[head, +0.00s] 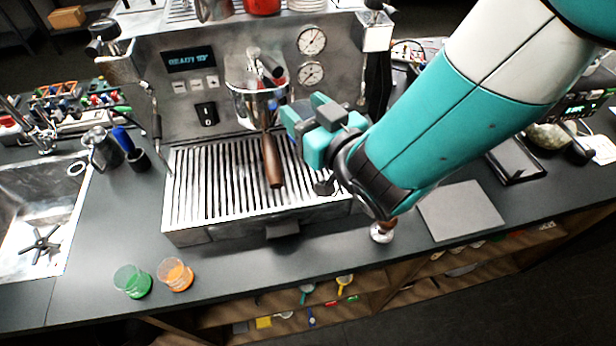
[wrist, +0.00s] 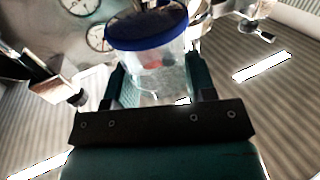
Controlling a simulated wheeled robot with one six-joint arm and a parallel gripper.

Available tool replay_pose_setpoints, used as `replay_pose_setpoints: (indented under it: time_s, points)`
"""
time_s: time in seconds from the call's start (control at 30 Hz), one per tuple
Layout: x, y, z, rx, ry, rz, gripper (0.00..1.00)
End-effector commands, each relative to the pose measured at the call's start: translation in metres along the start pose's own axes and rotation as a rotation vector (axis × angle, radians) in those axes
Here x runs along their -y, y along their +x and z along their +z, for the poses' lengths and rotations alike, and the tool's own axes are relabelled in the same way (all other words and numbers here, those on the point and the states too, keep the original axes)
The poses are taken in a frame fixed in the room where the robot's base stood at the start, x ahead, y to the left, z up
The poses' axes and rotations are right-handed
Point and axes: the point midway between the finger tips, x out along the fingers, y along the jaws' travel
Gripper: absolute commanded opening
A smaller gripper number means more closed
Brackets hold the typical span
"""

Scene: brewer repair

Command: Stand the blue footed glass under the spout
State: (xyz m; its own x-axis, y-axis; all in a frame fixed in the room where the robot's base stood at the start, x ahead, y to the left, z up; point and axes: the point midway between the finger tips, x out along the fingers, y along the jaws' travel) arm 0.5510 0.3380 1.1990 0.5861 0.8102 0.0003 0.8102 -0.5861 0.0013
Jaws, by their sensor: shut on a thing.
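In the wrist view a clear glass with a blue band (wrist: 148,30) stands between the fingers of my gripper (wrist: 158,84). The fingers are shut on its clear part, and the blue end points toward the top of the picture. In the head view my gripper (head: 308,130) is just right of the brew head, above the drip tray (head: 215,185).
A green glass (head: 132,281) and an orange glass (head: 175,275) stand at the counter's front left. A sink (head: 40,215) is at far left. A grey mat (head: 460,210) lies right of the drip tray.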

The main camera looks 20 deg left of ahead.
Motion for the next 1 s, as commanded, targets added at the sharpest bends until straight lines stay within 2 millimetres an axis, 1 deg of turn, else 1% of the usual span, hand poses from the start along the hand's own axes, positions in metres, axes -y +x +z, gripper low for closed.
replay_pose_setpoints:
  time_s: [0.03,0.13,0.23,0.27,0.4,0.6,0.8,0.9,1.0]
  points:
    - [0.001,0.0,0.022,0.0,0.0,-0.001,0.22]
    - [0.001,0.0,0.044,0.0,0.0,-0.001,0.22]
    - [0.0,0.0,0.071,0.002,0.001,0.0,0.22]
    - [0.0,0.0,0.073,0.005,0.0,0.0,0.22]
    - [0.0,0.0,0.094,0.004,0.0,0.001,0.22]
    - [-0.001,-0.001,0.11,0.002,-0.001,0.002,0.22]
    - [-0.002,-0.001,0.136,0.003,0.0,0.003,0.22]
    - [-0.002,-0.001,0.142,0.0,0.0,0.003,0.22]
    - [-0.002,-0.001,0.143,-0.001,0.0,0.003,0.22]
